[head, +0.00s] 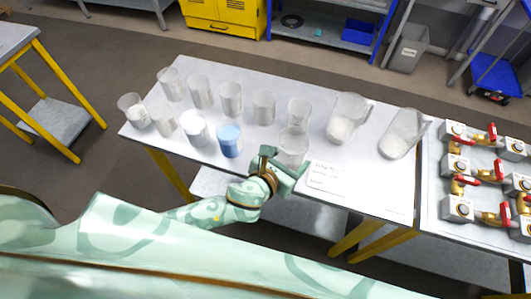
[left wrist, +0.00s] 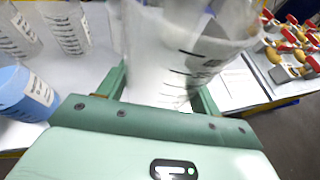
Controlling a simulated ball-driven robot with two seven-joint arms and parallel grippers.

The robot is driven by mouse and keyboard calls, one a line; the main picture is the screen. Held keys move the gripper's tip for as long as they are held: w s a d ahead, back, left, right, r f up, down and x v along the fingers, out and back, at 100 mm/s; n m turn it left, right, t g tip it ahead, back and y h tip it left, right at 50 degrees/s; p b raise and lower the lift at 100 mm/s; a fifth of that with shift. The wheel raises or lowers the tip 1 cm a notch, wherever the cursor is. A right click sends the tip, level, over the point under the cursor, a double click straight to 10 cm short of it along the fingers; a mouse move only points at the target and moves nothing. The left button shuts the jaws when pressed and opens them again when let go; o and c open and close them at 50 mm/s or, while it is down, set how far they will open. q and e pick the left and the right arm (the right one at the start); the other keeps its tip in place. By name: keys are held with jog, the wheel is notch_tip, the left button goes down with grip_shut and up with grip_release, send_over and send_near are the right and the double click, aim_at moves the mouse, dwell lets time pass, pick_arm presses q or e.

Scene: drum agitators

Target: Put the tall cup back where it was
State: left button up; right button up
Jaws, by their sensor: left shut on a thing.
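My left gripper (head: 287,173) is at the front edge of the white table (head: 375,190), shut on a clear tall cup (head: 292,149). In the left wrist view the cup (left wrist: 165,50) stands between the two green fingers, with dark graduation marks on its side. It looks upright; I cannot tell whether its base touches the table. Another clear cup (head: 298,109) is right behind it and partly overlapped. A cup with blue contents (head: 229,141) stands to its left, also seen in the left wrist view (left wrist: 20,95). My right gripper is not in view.
Several clear cups stand in two rows at left, such as a back one (head: 230,98) and a front one with white contents (head: 195,129). Two jugs (head: 346,120) (head: 401,134) stand at right. A printed card (head: 327,177) lies right of my gripper. Red-handled valves (head: 462,165) are beyond.

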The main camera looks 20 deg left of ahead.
pick_arm(q)
jog(key=w+a+f+b, duration=0.1)
jog(key=a+f, duration=0.1)
jog(key=w+a+f+b, duration=0.1)
jog(key=w+a+f, duration=0.1)
jog(key=a+f, duration=0.1)
jog(key=w+a+f+b, duration=0.1)
jog(key=w+a+f, duration=0.1)
jog(key=shift+a+f, duration=0.15)
jog(key=shift+a, duration=0.05)
jog(key=f, duration=0.1)
jog(key=f+b, duration=0.2)
jog(key=shift+w+a+f, duration=0.15)
jog(key=shift+a+f, duration=0.2)
jog(key=shift+f, duration=0.05)
